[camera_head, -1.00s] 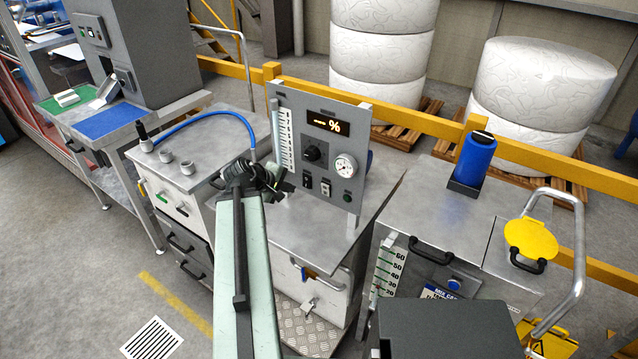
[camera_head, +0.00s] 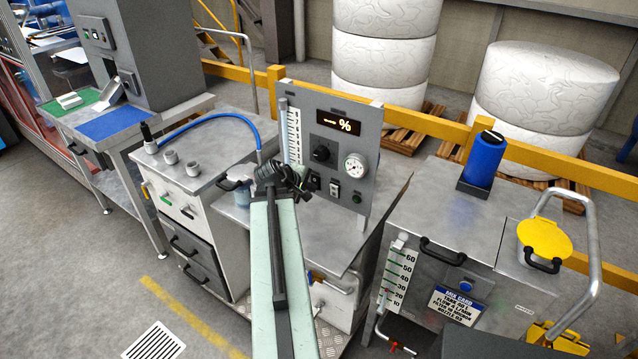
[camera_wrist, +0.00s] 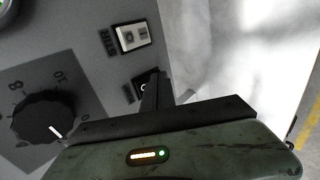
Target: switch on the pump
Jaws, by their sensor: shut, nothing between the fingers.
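The grey control panel (camera_head: 338,135) stands upright on a steel bench, with a lit "%" display, a black knob (camera_head: 321,154), a round gauge and two small rocker switches. My gripper (camera_head: 301,183) is shut and empty, close in front of the panel's lower left. Contact cannot be told. The other switch (camera_wrist: 133,37), labelled "STIR", is clear of the fingers. The numbered knob (camera_wrist: 44,117) is at left.
A clear graduated tube (camera_head: 291,135) stands at the panel's left edge. A blue hose (camera_head: 205,118) arches over the left bench. At right are a steel tank with a blue cylinder (camera_head: 484,158), a yellow lid (camera_head: 545,238) and a bent handrail (camera_head: 590,240).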

